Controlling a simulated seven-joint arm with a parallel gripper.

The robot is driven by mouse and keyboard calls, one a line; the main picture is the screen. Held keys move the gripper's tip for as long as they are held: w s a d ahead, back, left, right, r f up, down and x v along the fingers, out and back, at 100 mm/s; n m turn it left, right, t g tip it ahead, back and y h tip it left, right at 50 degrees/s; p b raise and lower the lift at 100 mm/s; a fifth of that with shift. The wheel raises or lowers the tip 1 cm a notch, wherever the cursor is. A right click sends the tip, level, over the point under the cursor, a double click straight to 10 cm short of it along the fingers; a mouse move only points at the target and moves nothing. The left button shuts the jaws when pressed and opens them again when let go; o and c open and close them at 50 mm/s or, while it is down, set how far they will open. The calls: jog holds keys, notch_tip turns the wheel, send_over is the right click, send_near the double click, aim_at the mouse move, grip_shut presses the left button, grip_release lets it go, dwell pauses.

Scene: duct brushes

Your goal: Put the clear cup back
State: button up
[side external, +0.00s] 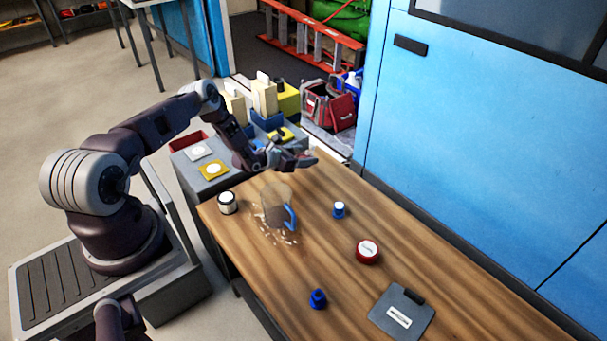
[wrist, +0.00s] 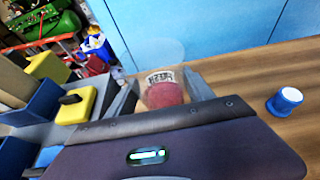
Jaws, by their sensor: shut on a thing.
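My gripper (side external: 290,157) is above the far left end of the wooden table in the side external view. In the wrist view its fingers (wrist: 163,92) are shut on a clear cup (wrist: 160,58). The cup is see-through, with a dark-lettered label and a reddish area low down. My wrist housing hides the lower part of the view. In the side external view the held cup is hard to make out against the fingers.
A white-topped jar (side external: 227,203), small blue containers (side external: 339,210), a red round tin (side external: 368,251) and a grey clipboard-like plate (side external: 402,310) are spread out. A grey side bench (side external: 191,176) holds boxes.

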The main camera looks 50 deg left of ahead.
notch_tip(320, 180, down, 6)
jog(key=shift+f, duration=0.15)
jog(key=shift+f, duration=0.1)
jog(key=o, duration=1.4)
jog(key=shift+o, duration=0.3)
